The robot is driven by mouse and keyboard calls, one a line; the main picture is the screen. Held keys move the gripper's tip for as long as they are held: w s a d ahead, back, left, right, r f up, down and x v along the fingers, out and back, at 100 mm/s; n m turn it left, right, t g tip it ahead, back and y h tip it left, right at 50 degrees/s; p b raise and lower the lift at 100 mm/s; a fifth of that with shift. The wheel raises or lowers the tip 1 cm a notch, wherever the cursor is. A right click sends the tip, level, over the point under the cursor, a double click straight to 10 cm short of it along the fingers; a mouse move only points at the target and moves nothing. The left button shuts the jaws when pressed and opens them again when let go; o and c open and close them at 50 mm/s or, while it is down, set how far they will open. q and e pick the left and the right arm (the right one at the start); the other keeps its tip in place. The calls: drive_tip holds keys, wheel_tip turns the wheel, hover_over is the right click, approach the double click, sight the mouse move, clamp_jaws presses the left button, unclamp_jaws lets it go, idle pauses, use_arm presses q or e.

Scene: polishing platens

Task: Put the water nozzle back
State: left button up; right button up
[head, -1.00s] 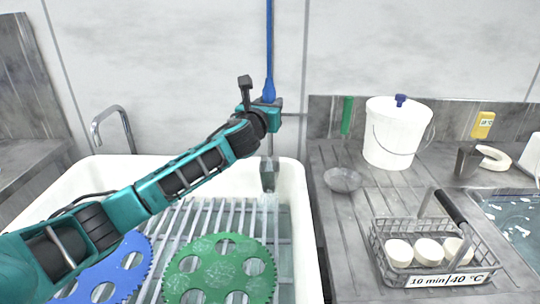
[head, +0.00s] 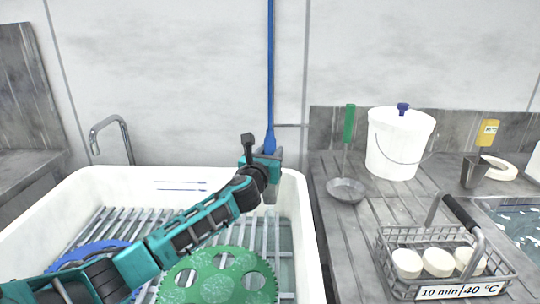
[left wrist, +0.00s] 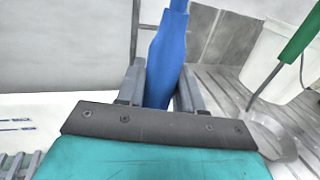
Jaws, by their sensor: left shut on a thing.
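The blue water nozzle (head: 270,138) hangs upright on a thin blue hose (head: 270,60) that runs up out of the picture. My left gripper (head: 265,160) is shut on the nozzle, over the back right part of the white sink. In the left wrist view the blue nozzle (left wrist: 166,62) stands between the two grey fingers (left wrist: 160,88). Its lower end is hidden by my gripper. No holder for the nozzle can be made out. My right gripper is not in view.
The white sink (head: 305,215) holds a rack with a green toothed disc (head: 240,262) and a blue one (head: 85,252), partly behind my arm. A tap (head: 110,125) stands behind it. On the right counter are a ladle (head: 346,190), a white bucket (head: 392,160) and a wire basket (head: 385,262).

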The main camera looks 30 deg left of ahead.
use_arm(q)
drive_tip(key=shift+f, duration=0.1)
drive_tip(key=o, duration=1)
drive_tip(key=shift+f, duration=0.1)
drive_tip(key=shift+o, duration=0.2)
drive_tip(key=shift+s+r, duration=0.1)
drive_tip(key=shift+r, duration=0.15)
drive_tip(key=s+d+p, duration=0.1)
drive_tip(key=s+d, duration=0.1)
drive_tip(key=s, duration=0.9)
drive_tip(key=shift+s+p, duration=0.3)
drive_tip(key=shift+p, duration=0.05)
drive_tip(key=shift+d, duration=0.1)
